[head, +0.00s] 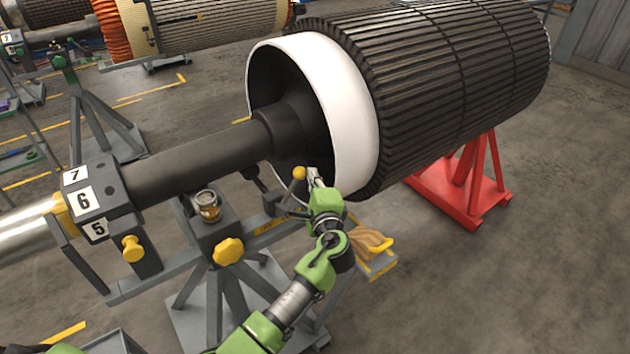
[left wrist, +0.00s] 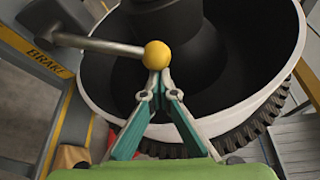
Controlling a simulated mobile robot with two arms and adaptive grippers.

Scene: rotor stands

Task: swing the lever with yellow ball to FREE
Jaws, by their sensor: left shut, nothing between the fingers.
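The lever's yellow ball (head: 299,173) stands beside the white-rimmed rotor end in the head view. In the left wrist view the yellow ball (left wrist: 157,54) sits at the right end of a grey rod (left wrist: 103,45), which runs left to a dark pivot. My left gripper (head: 312,174) is just right of the ball in the head view. In the left wrist view its fingertips (left wrist: 158,84) are closed together just below the ball, holding nothing. Whether they touch it I cannot tell. A yellow plate (left wrist: 48,61) reads partly "BRAKE"; no FREE mark is legible. My right gripper is not in view.
The large rotor (head: 450,85) with its white ring (head: 350,120) lies close to my left gripper. Its dark shaft (head: 195,163) rests on a grey stand with yellow knobs (head: 229,250). A red stand (head: 470,185) is beneath. Open floor lies at right.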

